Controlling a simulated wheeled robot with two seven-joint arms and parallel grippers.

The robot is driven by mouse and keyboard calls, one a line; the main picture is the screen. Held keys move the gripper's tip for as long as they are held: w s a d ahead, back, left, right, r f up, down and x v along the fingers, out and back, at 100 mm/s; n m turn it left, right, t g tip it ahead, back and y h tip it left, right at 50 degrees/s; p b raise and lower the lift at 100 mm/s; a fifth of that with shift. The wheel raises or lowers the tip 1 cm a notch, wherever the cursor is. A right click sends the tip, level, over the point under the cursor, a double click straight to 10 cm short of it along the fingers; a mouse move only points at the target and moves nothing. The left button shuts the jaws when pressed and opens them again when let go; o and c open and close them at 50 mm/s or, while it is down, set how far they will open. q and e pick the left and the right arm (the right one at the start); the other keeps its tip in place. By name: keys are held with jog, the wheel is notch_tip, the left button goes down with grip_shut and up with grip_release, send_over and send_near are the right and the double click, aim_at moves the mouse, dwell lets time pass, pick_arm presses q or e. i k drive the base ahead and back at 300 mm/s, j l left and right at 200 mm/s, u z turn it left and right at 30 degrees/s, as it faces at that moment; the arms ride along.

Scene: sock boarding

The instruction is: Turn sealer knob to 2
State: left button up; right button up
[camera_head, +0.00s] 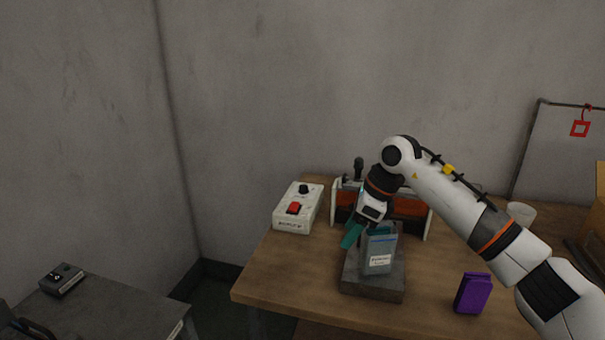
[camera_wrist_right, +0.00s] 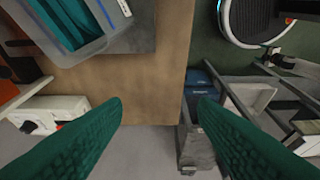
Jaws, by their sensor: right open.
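A white control box (camera_head: 297,214) with a black knob (camera_head: 304,189) and a red switch (camera_head: 294,208) sits at the table's back left; the knob's setting is too small to read. The box also shows at the left edge of the right wrist view (camera_wrist_right: 42,112), partly hidden by a finger. My right gripper (camera_head: 352,235) has teal fingers, is open and empty, and hangs to the right of and in front of the box, apart from it. Its fingers are wide apart in the wrist view (camera_wrist_right: 160,125). My left gripper is not in view.
A grey-blue bin (camera_head: 378,257) with teal contents (camera_wrist_right: 75,20) stands on a dark block (camera_head: 373,285) close to my right gripper. A red-orange and white device (camera_head: 412,207) stands behind. A grey side table (camera_head: 95,312) is at left.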

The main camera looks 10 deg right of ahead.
aim_at(304, 190)
jog(key=i, duration=1.3)
